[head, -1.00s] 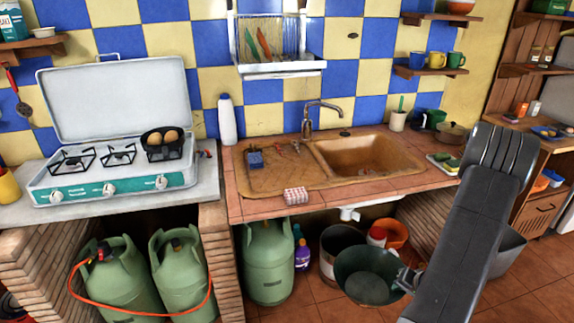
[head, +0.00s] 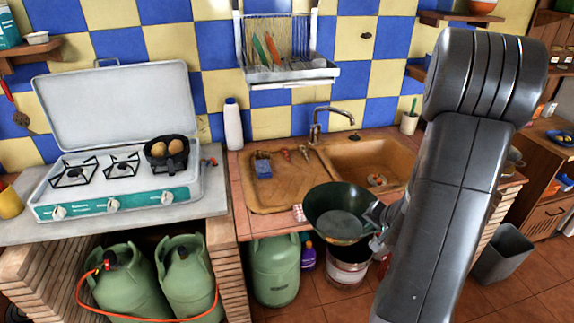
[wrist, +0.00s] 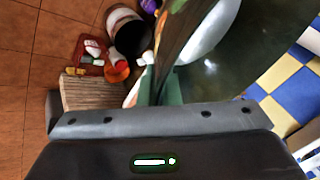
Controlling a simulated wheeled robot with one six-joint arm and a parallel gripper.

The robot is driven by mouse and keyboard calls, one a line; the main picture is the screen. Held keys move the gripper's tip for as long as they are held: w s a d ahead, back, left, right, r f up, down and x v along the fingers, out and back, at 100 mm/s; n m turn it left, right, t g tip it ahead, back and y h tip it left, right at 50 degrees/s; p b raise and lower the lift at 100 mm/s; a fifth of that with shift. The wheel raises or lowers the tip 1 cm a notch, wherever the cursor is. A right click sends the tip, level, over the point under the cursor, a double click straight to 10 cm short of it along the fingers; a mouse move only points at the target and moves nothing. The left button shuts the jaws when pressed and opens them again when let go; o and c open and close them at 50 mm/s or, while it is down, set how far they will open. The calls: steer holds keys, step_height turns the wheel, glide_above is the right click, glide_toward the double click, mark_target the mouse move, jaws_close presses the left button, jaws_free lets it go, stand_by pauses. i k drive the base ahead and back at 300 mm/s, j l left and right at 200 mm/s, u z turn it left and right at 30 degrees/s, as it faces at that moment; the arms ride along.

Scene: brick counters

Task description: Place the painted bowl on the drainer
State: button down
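The painted bowl (head: 338,224) is dark green inside and hangs in the air in front of the counter's front edge, near the sink. My gripper (head: 378,222) is shut on its right rim. In the wrist view the bowl (wrist: 262,50) fills the upper right, with its rim between my fingers (wrist: 158,88). The bowl is tilted, its opening towards the head camera. The drainer (head: 290,75) is a white rack on the tiled wall above the counter, up and left of the bowl. Orange and green utensils and several upright thin items stand in it.
A tap (head: 318,120) rises behind the sink (head: 385,155). A white bottle (head: 232,125) stands left of the sink, below the drainer. A stove (head: 115,185) with a raised lid is at the left. Below are gas cylinders (head: 274,270) and a bucket (head: 347,270).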

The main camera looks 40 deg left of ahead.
mark_target(300, 183)
steer(key=i+j, duration=0.2)
steer(key=j, duration=0.15)
steer(key=i+j, duration=0.15)
steer(key=j, duration=0.15)
steer(key=i+j, duration=0.2)
steer(key=j, duration=0.15)
steer(key=i+j, duration=0.15)
steer(key=j, duration=0.2)
